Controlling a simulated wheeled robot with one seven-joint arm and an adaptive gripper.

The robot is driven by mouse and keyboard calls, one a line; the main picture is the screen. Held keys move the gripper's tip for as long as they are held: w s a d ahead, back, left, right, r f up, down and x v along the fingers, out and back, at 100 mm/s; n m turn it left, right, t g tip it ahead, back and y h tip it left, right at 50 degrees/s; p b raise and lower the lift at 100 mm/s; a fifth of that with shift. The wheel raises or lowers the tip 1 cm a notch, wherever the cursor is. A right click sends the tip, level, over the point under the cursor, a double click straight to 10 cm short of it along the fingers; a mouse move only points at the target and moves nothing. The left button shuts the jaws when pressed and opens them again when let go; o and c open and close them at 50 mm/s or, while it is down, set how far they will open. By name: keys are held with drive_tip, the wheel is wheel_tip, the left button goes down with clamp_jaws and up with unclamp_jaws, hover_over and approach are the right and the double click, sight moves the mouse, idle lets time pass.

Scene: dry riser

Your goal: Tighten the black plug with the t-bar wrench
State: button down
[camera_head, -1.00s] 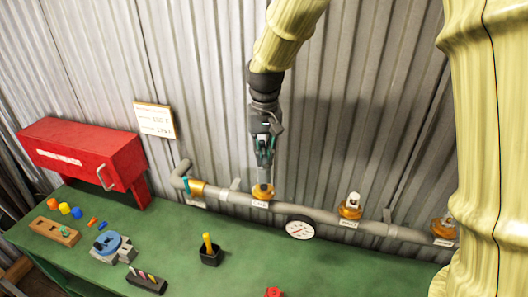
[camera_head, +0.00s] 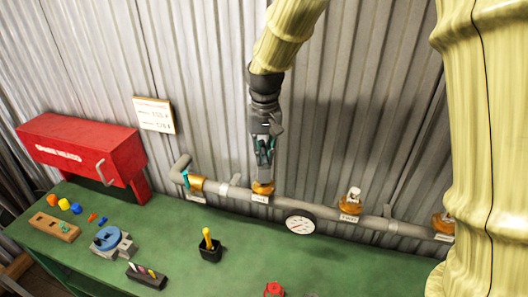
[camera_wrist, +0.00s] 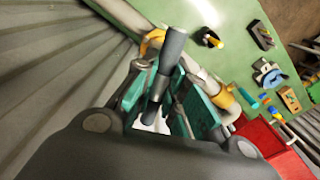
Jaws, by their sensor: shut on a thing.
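My gripper (camera_head: 265,150) points down over the left brass outlet (camera_head: 263,187) of the grey pipe. Its teal fingers are shut on the grey t-bar wrench (camera_wrist: 172,50), whose bar runs between them in the wrist view. In the head view the wrench's grey shaft (camera_head: 264,173) stands roughly upright between fingers and outlet, and its lower end meets the outlet's top. I cannot tell how it is seated. The black plug is not visible; the wrench and gripper hide what is in that outlet.
The grey pipe (camera_head: 325,212) runs along the corrugated wall with a gauge (camera_head: 300,224) and brass outlets at the middle (camera_head: 349,210) and right. A red cabinet (camera_head: 80,148) stands left. The green bench (camera_head: 180,232) holds a black holder (camera_head: 210,252), blue-topped fixture (camera_head: 110,240) and small parts.

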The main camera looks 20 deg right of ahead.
drive_tip(key=shift+f, duration=0.6)
drive_tip(key=shift+r+m+p, duration=0.15)
drive_tip(key=shift+m+p, duration=0.2)
drive_tip(key=shift+m, duration=0.25)
drive_tip(key=m+p, duration=0.1)
drive_tip(key=m, duration=0.1)
drive_tip(key=shift+m+p, duration=0.3)
drive_tip(key=shift+m, duration=0.1)
drive_tip(key=shift+w+a+m, duration=0.1)
drive_tip(key=shift+m, duration=0.7)
